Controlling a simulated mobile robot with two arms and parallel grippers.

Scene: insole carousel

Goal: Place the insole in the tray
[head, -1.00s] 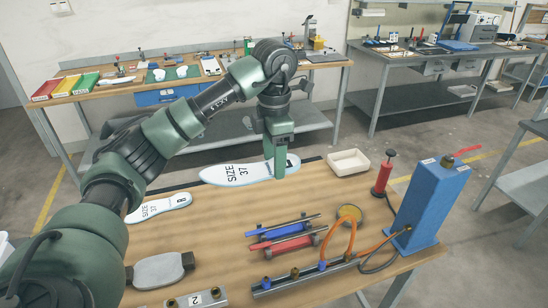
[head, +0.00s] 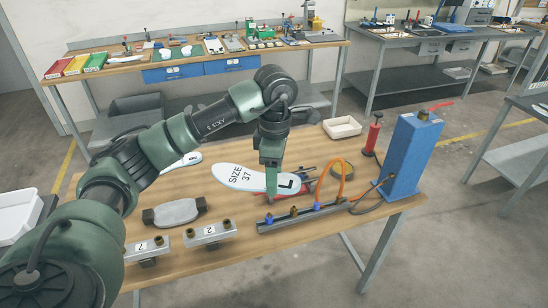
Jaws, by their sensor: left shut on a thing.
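The white insole (head: 235,177), marked SIZE 37 and L, is held by my left gripper (head: 271,190), which is shut on its right end. The insole looks raised above the wooden table, over the middle of the bench. A second, smaller white insole (head: 184,160) lies on the table, partly hidden behind my left arm. A white tray (head: 14,232) is at the left edge, cut off by the frame. A small cream tray (head: 342,122) stands at the back right of the table. My right gripper is out of view.
A blue block (head: 408,150) with a red lever and a red pump (head: 372,138) stand at the right. A manifold rail (head: 305,217) with an orange hose is in front of the insole. Numbered blocks (head: 210,233) and a grey pad (head: 175,212) lie front left.

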